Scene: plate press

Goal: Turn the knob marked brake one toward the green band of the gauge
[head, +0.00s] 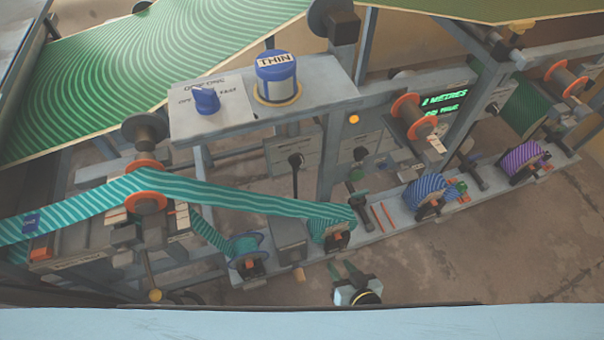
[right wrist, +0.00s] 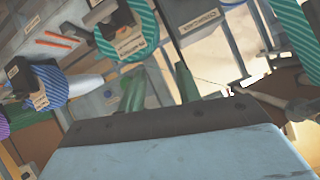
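My right gripper (head: 343,270) is at the lower middle of the head view, in front of and below a teal-striped reel (head: 326,235). Its two green fingers stand apart with nothing between them; in the right wrist view the fingers (right wrist: 160,90) are also apart. A dark block with a small label (right wrist: 130,45) sits at that reel. Other labelled blocks sit at a smaller teal reel (head: 245,246) and a blue-striped reel (head: 428,190). Their labels are too small to read, so I cannot tell which is brake one. I cannot make out a green gauge band. My left gripper is not in view.
A raised shelf bears a blue pointer knob (head: 206,98) and a round blue-and-white cap marked THIN (head: 275,76). A teal striped web (head: 230,192) runs across to the reel. A purple reel (head: 520,160) stands at the right. The floor (head: 480,250) at lower right is clear.

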